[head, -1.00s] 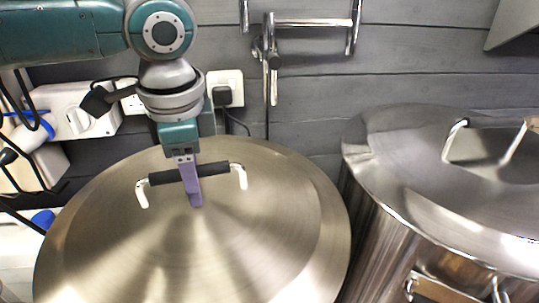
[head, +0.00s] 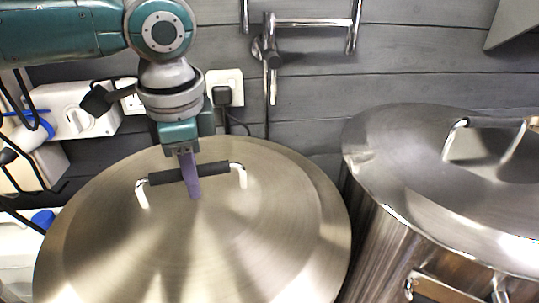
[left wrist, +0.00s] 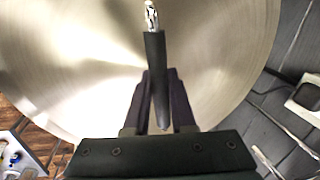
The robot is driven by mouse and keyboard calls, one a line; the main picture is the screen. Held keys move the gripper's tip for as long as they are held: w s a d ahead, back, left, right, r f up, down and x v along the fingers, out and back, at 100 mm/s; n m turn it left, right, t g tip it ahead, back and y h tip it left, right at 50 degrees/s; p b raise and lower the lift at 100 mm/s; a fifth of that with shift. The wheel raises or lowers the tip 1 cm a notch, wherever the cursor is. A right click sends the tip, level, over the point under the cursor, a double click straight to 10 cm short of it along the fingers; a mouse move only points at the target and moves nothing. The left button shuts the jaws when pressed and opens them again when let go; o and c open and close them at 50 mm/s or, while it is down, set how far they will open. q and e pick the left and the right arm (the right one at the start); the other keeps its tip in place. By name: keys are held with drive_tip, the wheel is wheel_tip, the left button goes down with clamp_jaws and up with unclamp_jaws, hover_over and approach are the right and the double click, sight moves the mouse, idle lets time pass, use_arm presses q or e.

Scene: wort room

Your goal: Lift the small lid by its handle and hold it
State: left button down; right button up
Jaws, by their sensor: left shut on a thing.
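A round brushed-steel lid (head: 250,240) with a black-gripped bar handle (head: 215,170) fills the lower left of the head view. My left gripper (head: 191,182) comes down from above, its purple fingers shut across the middle of the black grip. In the left wrist view the black handle (left wrist: 154,50) runs between the two fingers (left wrist: 158,88), with the lid (left wrist: 85,70) behind it. I cannot tell whether the lid is raised from what is under it. My right gripper is not in view.
A second steel vessel with a lid (head: 400,150) and its own metal handle (head: 455,140) stands close on the right. A wall socket (head: 225,85) with a plug, a white switch box (head: 85,110) and a chrome rail (head: 310,22) are on the grey wall behind.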

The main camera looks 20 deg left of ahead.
use_arm(q)
drive_tip(key=shift+r, duration=0.1)
idle(0.3)
drive_tip(key=shift+r+b, duration=0.15)
drive_tip(key=shift+b, duration=0.25)
wheel_tip(320, 180, up, 20)
drive_tip(key=shift+d, duration=0.15)
